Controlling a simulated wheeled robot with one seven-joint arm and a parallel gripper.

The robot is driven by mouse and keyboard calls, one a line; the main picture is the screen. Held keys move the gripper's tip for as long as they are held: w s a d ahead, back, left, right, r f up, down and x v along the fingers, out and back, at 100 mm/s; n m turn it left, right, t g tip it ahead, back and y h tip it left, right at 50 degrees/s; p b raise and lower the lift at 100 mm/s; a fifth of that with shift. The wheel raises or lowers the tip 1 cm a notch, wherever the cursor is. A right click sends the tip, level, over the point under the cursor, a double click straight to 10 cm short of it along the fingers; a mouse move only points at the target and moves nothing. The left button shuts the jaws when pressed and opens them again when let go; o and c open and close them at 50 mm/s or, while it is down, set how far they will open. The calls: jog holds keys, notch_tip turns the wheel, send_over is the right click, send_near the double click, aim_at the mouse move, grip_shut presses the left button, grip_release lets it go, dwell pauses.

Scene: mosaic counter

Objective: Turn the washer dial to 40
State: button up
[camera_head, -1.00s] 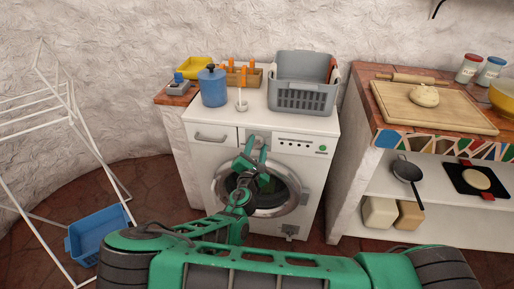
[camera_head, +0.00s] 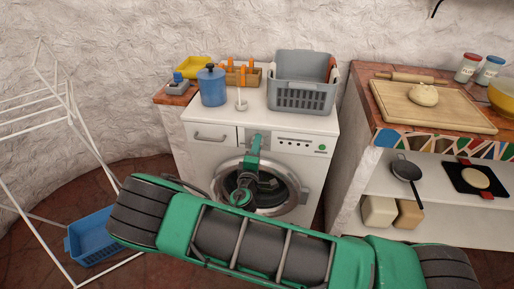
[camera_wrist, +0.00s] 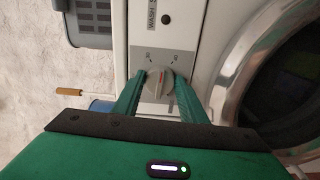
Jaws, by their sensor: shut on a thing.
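The washer (camera_head: 312,168) is a white front-loader with a round glass door, standing against the rough wall.
A grey basket (camera_head: 304,97) and a blue canister (camera_head: 212,88) stand on the washer. A wooden counter (camera_head: 385,118) with a board and dough is at right. A white drying rack (camera_head: 57,118) and a blue basket (camera_head: 93,235) are at left.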

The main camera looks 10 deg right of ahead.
jog(key=m, duration=0.5)
jog(key=shift+d+f, duration=0.1)
jog(key=shift+f, duration=0.2)
jog(key=shift+s, duration=0.1)
dwell(0.3)
jog(key=o, duration=1)
jog(key=shift+c, duration=0.2)
jog(key=shift+o, duration=0.2)
jog(key=v, duration=1)
jog(key=shift+s, duration=0.3)
